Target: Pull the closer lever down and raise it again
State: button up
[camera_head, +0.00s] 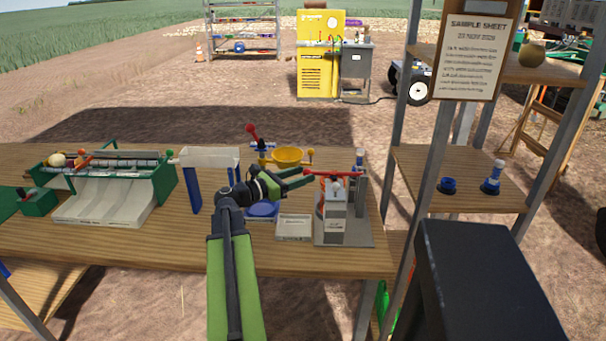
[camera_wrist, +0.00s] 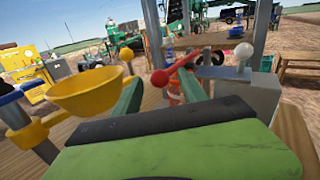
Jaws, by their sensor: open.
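A red lever (camera_head: 340,174) with a ball end sits across the top of a small grey device (camera_head: 335,225) on the table's right end. In the head view the lever lies nearly level, its ball end to the left. My gripper (camera_head: 307,176) is open and empty, its green fingers pointing right at that end. In the wrist view the red lever (camera_wrist: 180,66) shows between and just beyond my fingertips (camera_wrist: 160,88). I cannot tell whether they touch it. The device's lower part is hidden by my gripper body in the wrist view.
A yellow bowl (camera_head: 288,156) on a stand is close behind my gripper. A white-topped stand (camera_head: 209,158) and a green roller machine (camera_head: 165,185) are to the left. A grey shelf post (camera_head: 432,170) rises right of the table.

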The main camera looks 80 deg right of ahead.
jog(key=shift+s+d, duration=0.3)
jog(key=shift+s, duration=0.05)
grip_shut()
jog(key=shift+w, duration=0.1)
dwell(1.1)
